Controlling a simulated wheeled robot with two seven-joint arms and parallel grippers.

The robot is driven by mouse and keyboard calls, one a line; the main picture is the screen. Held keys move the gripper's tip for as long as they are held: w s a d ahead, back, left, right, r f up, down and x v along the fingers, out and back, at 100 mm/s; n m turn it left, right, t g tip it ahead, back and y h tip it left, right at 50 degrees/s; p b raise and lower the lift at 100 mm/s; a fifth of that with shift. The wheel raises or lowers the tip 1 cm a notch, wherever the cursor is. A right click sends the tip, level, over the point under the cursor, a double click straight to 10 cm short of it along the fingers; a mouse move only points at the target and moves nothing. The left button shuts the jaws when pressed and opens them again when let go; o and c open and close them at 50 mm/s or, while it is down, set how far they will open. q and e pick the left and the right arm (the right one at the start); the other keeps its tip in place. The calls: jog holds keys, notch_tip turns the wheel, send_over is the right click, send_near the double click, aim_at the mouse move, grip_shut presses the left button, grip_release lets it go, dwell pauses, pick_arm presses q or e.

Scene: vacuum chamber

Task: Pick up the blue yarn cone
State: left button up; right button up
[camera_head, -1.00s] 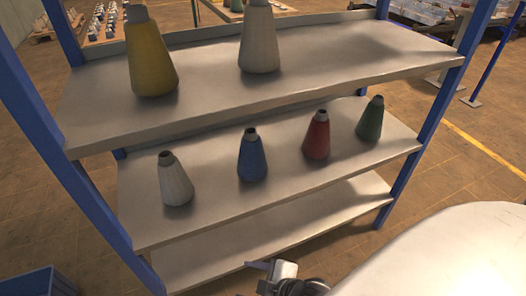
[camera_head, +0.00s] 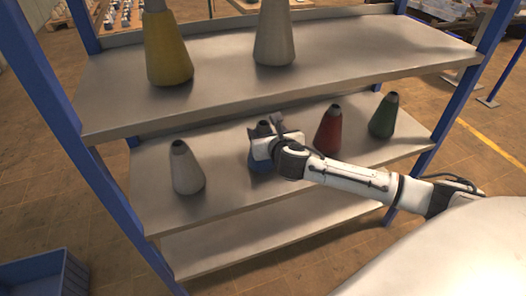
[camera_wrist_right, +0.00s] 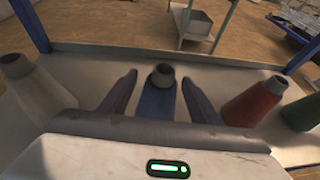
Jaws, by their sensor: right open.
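The blue yarn cone (camera_head: 259,163) stands upright on the middle shelf (camera_head: 225,207), mostly hidden behind my right gripper in the head view. In the right wrist view, the blue cone (camera_wrist_right: 157,98) with its grey tip stands between the two fingers of my right gripper (camera_wrist_right: 160,92). The fingers are spread, with a gap visible on each side of the cone. In the head view, my right gripper (camera_head: 264,133) is at the cone's upper part. My left gripper is not in view.
On the same shelf, a white cone (camera_head: 187,170) stands left, and a red cone (camera_head: 328,132) and green cone (camera_head: 383,118) stand right. The upper shelf (camera_head: 340,62) carries a yellow cone (camera_head: 168,50) and a cream cone (camera_head: 274,38). Blue posts (camera_head: 62,110) frame the rack.

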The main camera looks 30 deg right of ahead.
aim_at(265, 128)
jog(key=shift+d+x, duration=0.15)
jog(key=shift+x, duration=1.25)
jog(key=shift+d+x, duration=0.2)
jog(key=shift+x, duration=1.25)
jog(key=shift+s+r, duration=0.1)
jog(key=shift+s, duration=0.05)
grip_shut()
